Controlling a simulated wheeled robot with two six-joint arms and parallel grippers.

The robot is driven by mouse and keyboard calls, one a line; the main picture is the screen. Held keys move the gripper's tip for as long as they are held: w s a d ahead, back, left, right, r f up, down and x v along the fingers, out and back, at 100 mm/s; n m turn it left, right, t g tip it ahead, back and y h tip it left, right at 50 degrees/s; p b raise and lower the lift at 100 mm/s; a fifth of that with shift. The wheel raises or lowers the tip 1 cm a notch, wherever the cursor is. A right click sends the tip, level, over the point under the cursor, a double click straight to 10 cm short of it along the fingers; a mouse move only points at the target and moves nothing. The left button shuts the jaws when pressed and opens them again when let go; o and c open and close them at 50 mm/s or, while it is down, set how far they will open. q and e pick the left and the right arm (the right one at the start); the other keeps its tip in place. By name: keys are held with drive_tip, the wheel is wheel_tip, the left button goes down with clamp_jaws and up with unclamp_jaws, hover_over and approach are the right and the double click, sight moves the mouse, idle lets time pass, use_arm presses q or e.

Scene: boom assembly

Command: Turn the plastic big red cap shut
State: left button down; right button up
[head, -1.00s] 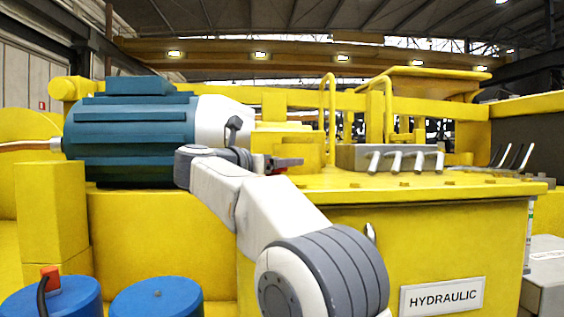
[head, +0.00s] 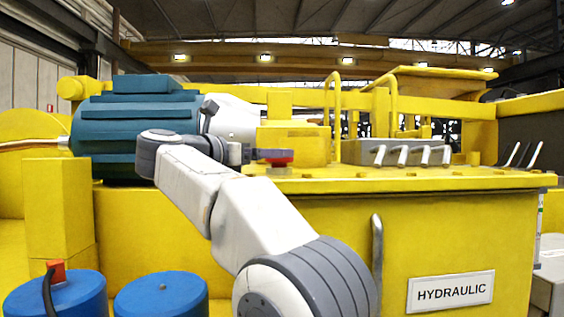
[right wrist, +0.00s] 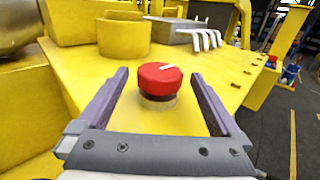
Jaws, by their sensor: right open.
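The big red cap (right wrist: 160,80) stands upright on a short neck on the yellow tank top, with a white line mark on its upper face. In the right wrist view it is between the two purple fingers of my right gripper (right wrist: 159,74), with a gap on both sides. The gripper is open and holds nothing. In the head view the red cap (head: 279,163) shows at the fingers of my right gripper (head: 274,154), which partly cover it. My left gripper is not in view.
The yellow hydraulic tank (head: 400,240) has a grey lever block (head: 405,152) at the right and a yellow cylinder (right wrist: 124,36) behind the cap. A blue motor (head: 130,125) stands left of my arm. Blue drums (head: 160,298) are at lower left.

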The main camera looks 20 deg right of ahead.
drive_tip(key=shift+v, duration=1.75)
